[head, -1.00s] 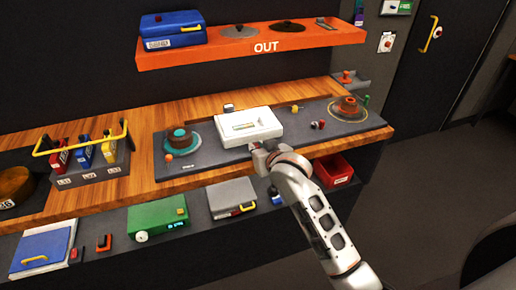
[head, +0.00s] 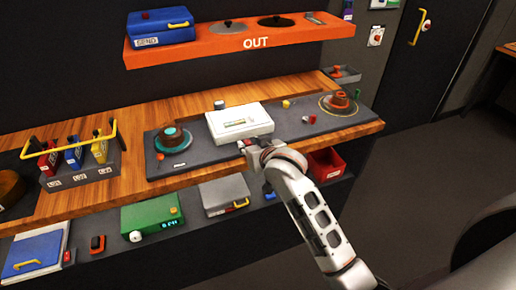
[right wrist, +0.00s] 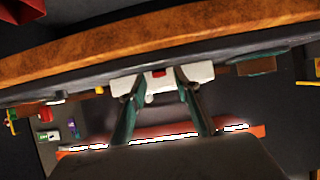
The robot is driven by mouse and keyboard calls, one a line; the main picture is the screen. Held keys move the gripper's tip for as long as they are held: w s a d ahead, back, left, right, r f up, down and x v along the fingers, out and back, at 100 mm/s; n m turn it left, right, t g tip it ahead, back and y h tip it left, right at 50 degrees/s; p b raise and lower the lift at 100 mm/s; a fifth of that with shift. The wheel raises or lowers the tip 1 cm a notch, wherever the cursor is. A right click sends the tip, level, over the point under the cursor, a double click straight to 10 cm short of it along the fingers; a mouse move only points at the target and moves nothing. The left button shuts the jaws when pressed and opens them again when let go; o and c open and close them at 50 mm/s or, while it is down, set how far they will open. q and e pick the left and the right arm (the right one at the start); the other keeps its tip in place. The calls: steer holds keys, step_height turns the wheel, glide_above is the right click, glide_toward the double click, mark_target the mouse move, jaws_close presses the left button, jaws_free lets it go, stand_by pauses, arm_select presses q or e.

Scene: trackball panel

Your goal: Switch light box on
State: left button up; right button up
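The light box is a white, flat box (head: 240,121) with a small window on top, lying on the dark panel in the middle of the wooden counter. In the right wrist view the white box (right wrist: 197,73) shows its front side with a small red switch (right wrist: 158,73). My right gripper (head: 248,149) is at the front edge of the box. In the right wrist view its two fingers (right wrist: 160,88) are apart, one on each side of the red switch, with nothing held. I cannot tell whether they touch the box. My left gripper is not in view.
The dark panel (head: 205,150) also bears a teal-ringed trackball (head: 173,137) on the left and a brown round piece (head: 339,101) on the right. An orange shelf (head: 200,53) hangs above. A red bin (head: 326,163) and lower-shelf boxes lie below.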

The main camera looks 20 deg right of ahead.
steer(key=v, duration=1)
steer(key=shift+s+r, duration=0.2)
steer(key=shift+s, duration=0.05)
steer(key=s+f+n+g, duration=0.1)
steer(key=s+f, duration=0.3)
steer(key=f, duration=0.5)
steer(key=s+f+n, duration=0.1)
steer(key=s+f, duration=0.3)
steer(key=f, duration=0.5)
steer(key=s+d+f+n+g+y, duration=0.1)
steer(key=s+d+f, duration=0.1)
steer(key=s+f, duration=1)
steer(key=shift+s+d+f+n+y, duration=0.15)
steer(key=shift+s+f+n+y, duration=0.2)
steer(key=shift+s, duration=0.65)
